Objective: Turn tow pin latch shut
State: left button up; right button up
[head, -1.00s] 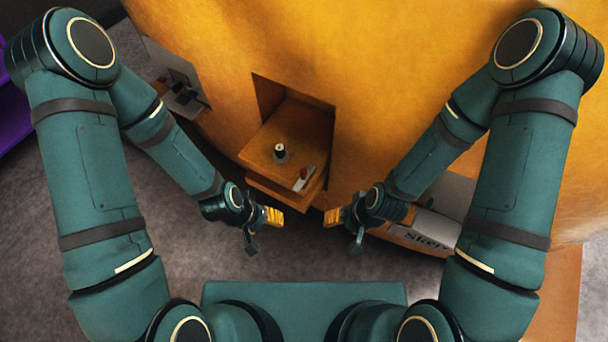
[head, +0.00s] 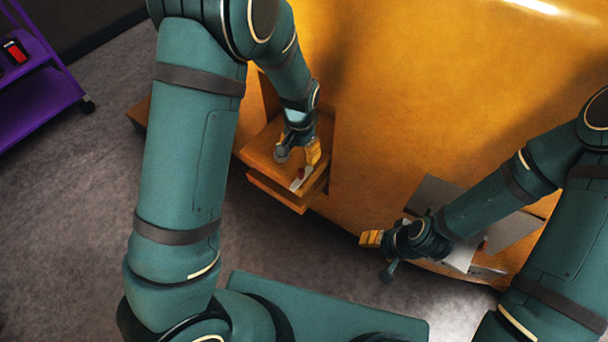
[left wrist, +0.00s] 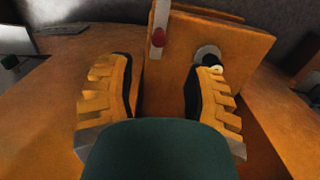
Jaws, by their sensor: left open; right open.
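The tow pin latch (head: 296,183) is a pale narrow lever with a red knob, on the front of the orange tow bracket (head: 262,155) in the casting's recess. In the left wrist view the latch (left wrist: 162,17) is upper centre, beyond the fingertips. The tow pin (left wrist: 208,57), dark with a grey round base, shows by the right-hand finger; whether they touch I cannot tell. My left gripper (head: 312,152) is over the bracket close to the latch. In its wrist view its yellow fingers (left wrist: 157,85) are apart and empty. My right gripper (head: 370,238) is open and empty, well right of the bracket.
The large orange-yellow casting (head: 420,110) fills the back. A grey plate (head: 440,195) is on its lower right, partly behind my right arm. A purple cart (head: 45,95) stands far left. The grey floor (head: 80,220) at left is clear.

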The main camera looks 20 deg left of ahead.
aim_at(301, 170)
pick_arm(q)
notch_tip(301, 170, down, 11)
jog(key=shift+r+b, duration=0.1)
jog(key=shift+b, duration=1.1)
grip_shut()
